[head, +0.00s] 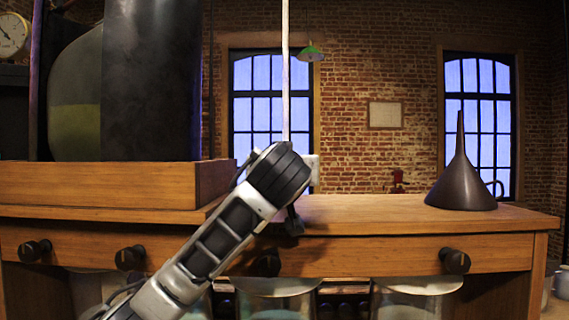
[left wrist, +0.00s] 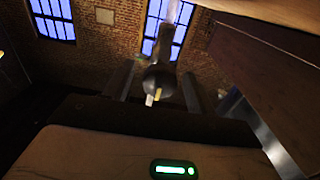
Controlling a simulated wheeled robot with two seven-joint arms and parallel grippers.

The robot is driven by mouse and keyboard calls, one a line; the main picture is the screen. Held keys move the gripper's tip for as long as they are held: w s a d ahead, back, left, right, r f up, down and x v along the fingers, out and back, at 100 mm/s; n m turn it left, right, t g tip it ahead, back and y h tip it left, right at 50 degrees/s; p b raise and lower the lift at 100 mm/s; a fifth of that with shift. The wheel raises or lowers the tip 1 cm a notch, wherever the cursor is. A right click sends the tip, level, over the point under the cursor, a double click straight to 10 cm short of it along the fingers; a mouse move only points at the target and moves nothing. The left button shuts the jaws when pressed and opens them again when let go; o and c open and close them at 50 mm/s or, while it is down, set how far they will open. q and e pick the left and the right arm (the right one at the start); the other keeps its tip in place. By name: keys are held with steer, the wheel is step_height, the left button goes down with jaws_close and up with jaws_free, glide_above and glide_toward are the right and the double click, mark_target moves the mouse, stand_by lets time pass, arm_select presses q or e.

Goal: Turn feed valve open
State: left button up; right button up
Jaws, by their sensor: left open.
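I cannot tell by label which is the feed valve. In the left wrist view a dark rounded knob (left wrist: 160,75) with a pale and a yellow tab shows between the spread fingers of my left gripper (left wrist: 158,83). The gripper is open; contact cannot be told. Its fingertips are mostly hidden in the head view. My right gripper is not in view.
A dark funnel (head: 461,180) stands on the right of the wooden bench (head: 400,213). A large dark tank (head: 150,80) stands in a wooden tray (head: 100,185) at left. Glass jars (head: 275,300) stand below. A thin pale rod (head: 285,70) rises behind my wrist.

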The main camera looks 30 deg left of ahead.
arm_select(q)
steer(key=shift+w+a, duration=0.15)
steer(key=shift+w, duration=0.05)
steer(key=c, duration=1)
